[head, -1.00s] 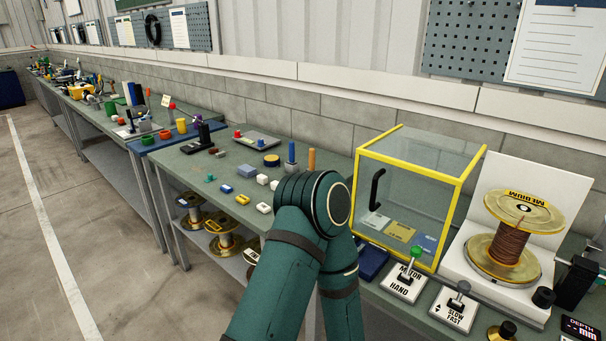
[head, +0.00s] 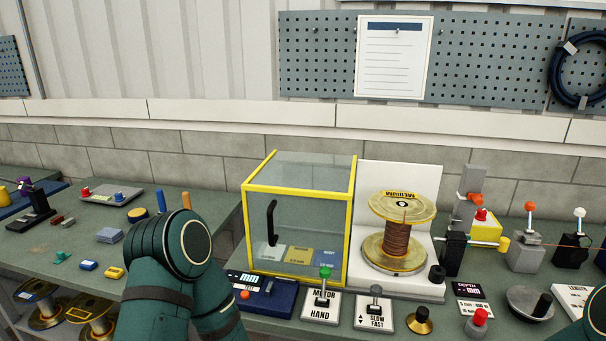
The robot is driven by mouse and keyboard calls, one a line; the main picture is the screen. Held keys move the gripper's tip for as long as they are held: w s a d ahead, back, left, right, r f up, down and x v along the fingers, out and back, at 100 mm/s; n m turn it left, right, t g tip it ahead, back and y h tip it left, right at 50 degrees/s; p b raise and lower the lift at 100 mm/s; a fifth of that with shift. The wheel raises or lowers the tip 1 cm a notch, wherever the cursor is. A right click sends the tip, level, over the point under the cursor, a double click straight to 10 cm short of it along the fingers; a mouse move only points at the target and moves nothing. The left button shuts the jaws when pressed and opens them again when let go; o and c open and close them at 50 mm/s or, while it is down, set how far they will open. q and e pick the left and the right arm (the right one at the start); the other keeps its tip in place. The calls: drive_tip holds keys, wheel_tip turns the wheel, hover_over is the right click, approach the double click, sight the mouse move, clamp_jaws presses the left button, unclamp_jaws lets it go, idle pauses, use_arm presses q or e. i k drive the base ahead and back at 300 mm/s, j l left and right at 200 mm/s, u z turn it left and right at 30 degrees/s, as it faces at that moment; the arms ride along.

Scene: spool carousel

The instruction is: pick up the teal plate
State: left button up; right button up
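I cannot make out a teal plate for certain. Inside the yellow-framed clear box (head: 350,215) lie a grey plate (head: 271,253), an olive plate (head: 299,255) and a blue plate (head: 322,257), seen through the front pane. A small teal piece (head: 62,257) lies on the left bench, too small to tell its shape. Neither gripper is in view. My dark teal arm links show at the lower left and at the bottom right corner, and the left one covers part of the bench.
Right of the box, a copper spool (head: 403,240) stands before a white panel. Small blocks lie on the left bench (head: 30,262). Spools sit below it.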

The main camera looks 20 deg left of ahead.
sight(62, 256)
drive_tip(key=j+z, duration=0.1)
drive_tip(key=j, duration=0.4)
drive_tip(key=j+z, duration=0.1)
drive_tip(key=j, duration=0.4)
drive_tip(key=k+j, duration=0.1)
drive_tip(key=j, duration=0.4)
drive_tip(key=j+z, duration=0.15)
drive_tip(key=j, duration=0.35)
drive_tip(key=k+j+z, duration=0.1)
drive_tip(key=j, duration=0.4)
drive_tip(key=k+j+z, duration=0.1)
drive_tip(key=j, duration=0.4)
drive_tip(key=k+j, duration=0.15)
drive_tip(key=j, duration=0.3)
drive_tip(key=k+j+z, duration=0.15)
drive_tip(key=j, duration=0.35)
